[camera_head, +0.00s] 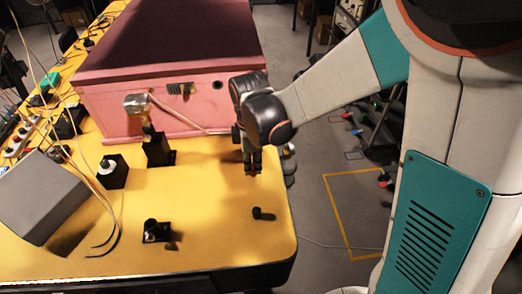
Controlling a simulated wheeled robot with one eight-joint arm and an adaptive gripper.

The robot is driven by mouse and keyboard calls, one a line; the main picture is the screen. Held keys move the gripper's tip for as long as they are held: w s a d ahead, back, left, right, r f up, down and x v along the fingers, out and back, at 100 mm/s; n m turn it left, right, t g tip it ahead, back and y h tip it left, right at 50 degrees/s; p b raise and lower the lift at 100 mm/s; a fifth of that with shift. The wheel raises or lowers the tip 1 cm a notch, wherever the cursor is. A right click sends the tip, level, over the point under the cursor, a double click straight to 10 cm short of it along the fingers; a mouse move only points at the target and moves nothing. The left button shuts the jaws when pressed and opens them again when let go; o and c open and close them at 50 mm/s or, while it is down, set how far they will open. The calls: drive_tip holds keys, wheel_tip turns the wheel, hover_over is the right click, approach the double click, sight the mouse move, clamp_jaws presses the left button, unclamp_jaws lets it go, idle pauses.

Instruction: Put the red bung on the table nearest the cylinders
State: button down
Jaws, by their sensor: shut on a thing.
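My gripper (252,168) points down over the right part of the yellow table (215,220), in front of the pink box. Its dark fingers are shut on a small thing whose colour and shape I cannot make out. I cannot pick out a red bung on the table. Grey rounded shapes (289,165) stand just past the table's right edge, partly hidden by my gripper and the table; I cannot tell whether they are the cylinders.
A large pink box (185,85) fills the table's back. A grey box (42,195), black mounts (157,150), a black block (156,231) and loose cables stand at left. A small black part (263,213) lies in front of my gripper. The front right tabletop is mostly clear.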

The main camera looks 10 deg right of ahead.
drive_tip(key=shift+f+b, duration=2.15)
drive_tip(key=shift+f, duration=1.2)
drive_tip(key=shift+f+b, duration=0.5)
drive_tip(key=shift+f, duration=0.05)
drive_tip(key=c, duration=1.4)
unclamp_jaws()
drive_tip(key=shift+o, duration=0.2)
drive_tip(key=shift+r, duration=0.15)
wheel_tip(320, 180, up, 7)
drive_tip(key=shift+r, duration=0.15)
drive_tip(key=shift+w, duration=0.1)
